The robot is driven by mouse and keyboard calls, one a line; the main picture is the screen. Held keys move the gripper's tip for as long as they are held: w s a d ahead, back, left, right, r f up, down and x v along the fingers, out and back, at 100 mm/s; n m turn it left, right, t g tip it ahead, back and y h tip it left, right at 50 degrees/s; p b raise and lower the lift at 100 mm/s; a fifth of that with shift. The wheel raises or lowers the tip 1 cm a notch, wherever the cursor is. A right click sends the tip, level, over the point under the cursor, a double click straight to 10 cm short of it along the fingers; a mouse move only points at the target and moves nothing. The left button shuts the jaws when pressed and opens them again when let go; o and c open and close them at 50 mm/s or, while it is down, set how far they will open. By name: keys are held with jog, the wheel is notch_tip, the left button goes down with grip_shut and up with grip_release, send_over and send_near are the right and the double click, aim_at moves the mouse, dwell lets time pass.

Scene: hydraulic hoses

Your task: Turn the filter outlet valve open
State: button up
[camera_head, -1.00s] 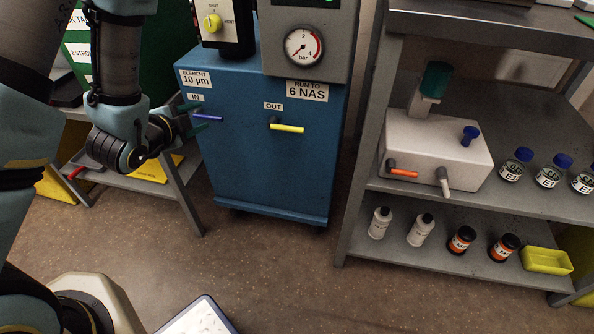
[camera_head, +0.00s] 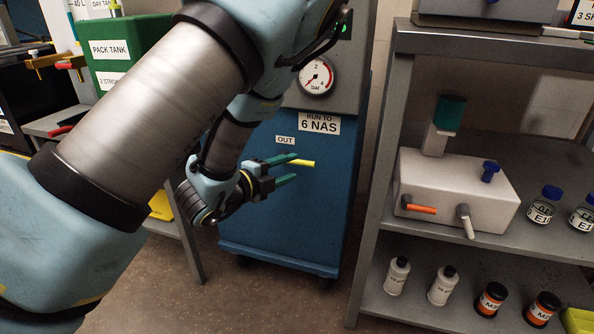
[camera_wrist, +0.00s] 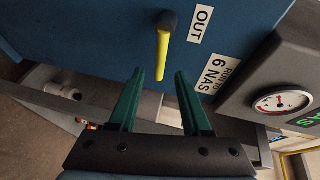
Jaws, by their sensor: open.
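The blue filter unit (camera_head: 335,215) stands ahead, with a yellow outlet lever (camera_head: 303,163) below the "OUT" label (camera_head: 285,140). The lever lies roughly horizontal in the head view, pointing right; its pivot end is hidden behind my gripper (camera_head: 291,170). My gripper's green fingers are open at the lever, which shows by the upper finger. In the wrist view, the yellow lever (camera_wrist: 162,55) sits ahead of the gap between my open fingers (camera_wrist: 157,98), apart from both, with its dark pivot at the top. The inlet lever is hidden behind my arm.
The pressure gauge (camera_head: 317,77) is on the grey panel above the lever. At right, a metal shelf (camera_head: 375,190) holds a white sampling unit (camera_head: 460,190) with an orange lever, and several bottles below. Floor shows in front of the blue unit.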

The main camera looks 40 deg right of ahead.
aim_at(301, 164)
jog(key=shift+x, duration=1.75)
grip_shut()
